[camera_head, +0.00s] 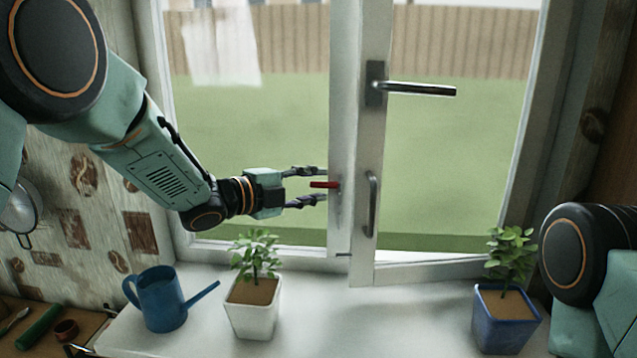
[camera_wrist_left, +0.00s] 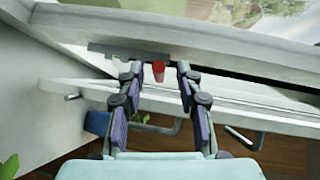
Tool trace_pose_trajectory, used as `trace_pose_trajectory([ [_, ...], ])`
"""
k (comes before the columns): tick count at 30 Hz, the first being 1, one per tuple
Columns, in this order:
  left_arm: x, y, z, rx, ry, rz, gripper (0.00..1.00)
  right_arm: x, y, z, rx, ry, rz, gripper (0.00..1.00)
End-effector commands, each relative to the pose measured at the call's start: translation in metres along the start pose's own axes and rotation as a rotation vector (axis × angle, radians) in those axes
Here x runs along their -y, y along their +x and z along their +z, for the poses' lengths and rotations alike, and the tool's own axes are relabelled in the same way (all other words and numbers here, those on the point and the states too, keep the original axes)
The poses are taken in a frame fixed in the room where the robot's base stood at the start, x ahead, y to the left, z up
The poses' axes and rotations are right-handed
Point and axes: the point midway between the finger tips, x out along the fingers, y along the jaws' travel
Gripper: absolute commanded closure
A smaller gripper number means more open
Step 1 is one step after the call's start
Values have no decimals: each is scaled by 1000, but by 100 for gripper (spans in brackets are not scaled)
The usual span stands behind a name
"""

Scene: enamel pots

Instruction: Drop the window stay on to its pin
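The red grip (camera_head: 325,184), which looks like part of the window stay, sticks out from the white middle post of the window. In the left wrist view the red grip (camera_wrist_left: 158,71) shows below a flat grey bar (camera_wrist_left: 125,52) on the white frame. My left gripper (camera_head: 318,185) is open, with one finger above the red grip and one below. In the left wrist view its fingertips (camera_wrist_left: 160,68) lie on either side, with gaps visible. A small dark peg (camera_head: 343,254) low on the post may be the pin; I cannot tell. My right gripper is out of view.
The right sash (camera_head: 371,140) stands ajar, with a black lever handle (camera_head: 418,89) and a grey pull handle (camera_head: 372,205). On the sill (camera_head: 395,325) are a blue watering can (camera_head: 163,300), a white plant pot (camera_head: 252,312) and a blue plant pot (camera_head: 503,322). The sill's middle is clear.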

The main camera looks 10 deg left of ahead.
Motion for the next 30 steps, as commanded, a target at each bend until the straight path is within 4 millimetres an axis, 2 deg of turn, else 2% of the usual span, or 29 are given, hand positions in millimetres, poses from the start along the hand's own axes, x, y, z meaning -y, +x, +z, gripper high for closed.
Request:
trace_pose_trajectory([
  [6,0,16,0,-1,0,0,64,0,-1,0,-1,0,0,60],
  [14,1,18,1,-1,0,-1,64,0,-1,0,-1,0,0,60],
  [26,0,18,2,0,-1,0,98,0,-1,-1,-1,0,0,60],
  [30,0,18,2,0,-1,-1,100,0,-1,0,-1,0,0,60],
])
